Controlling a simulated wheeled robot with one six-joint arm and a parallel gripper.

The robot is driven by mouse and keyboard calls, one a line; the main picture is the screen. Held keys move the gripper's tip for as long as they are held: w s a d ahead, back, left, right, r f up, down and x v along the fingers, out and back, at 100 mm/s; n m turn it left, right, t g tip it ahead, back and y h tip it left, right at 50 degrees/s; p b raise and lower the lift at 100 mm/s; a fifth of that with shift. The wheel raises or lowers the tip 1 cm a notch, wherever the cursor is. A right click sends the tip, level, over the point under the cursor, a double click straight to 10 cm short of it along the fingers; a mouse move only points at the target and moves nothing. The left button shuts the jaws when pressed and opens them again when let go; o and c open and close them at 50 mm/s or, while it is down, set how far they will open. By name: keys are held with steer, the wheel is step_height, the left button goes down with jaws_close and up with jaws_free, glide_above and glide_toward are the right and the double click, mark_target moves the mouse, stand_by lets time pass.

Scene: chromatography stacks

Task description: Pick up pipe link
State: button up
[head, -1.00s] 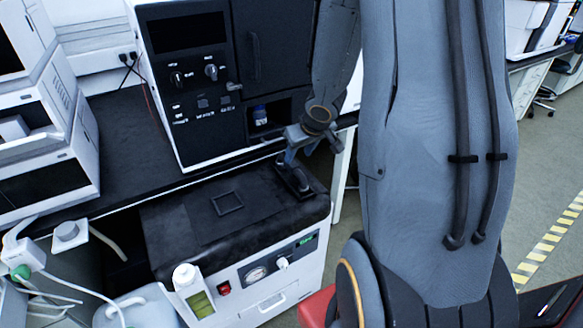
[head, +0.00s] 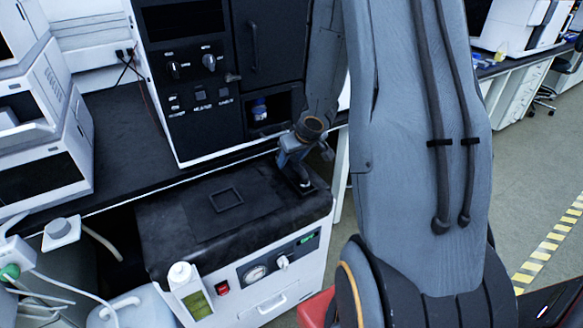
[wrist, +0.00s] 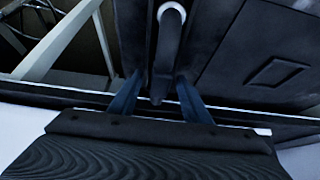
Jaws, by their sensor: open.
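The pipe link is a dark grey elbow-like tube with a pale round end (wrist: 170,45) in the wrist view. It stands in a dark holder at the right end of the black machine top; in the head view only its lower part (head: 304,182) shows below my gripper. My gripper (head: 298,168) is at the pipe link, pointing down. In the wrist view its two blue fingers (wrist: 159,76) are apart, one on each side of the tube. I cannot tell whether either finger touches it.
A square recessed frame (head: 227,200) lies on the black machine top (head: 165,235). A tall black-and-white instrument (head: 200,120) stands behind. A bottle with a white cap (head: 181,275) hangs at the machine's front left. A dark bench (head: 125,140) runs behind the machine.

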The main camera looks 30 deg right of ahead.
jaws_close()
steer(key=shift+r, duration=0.1)
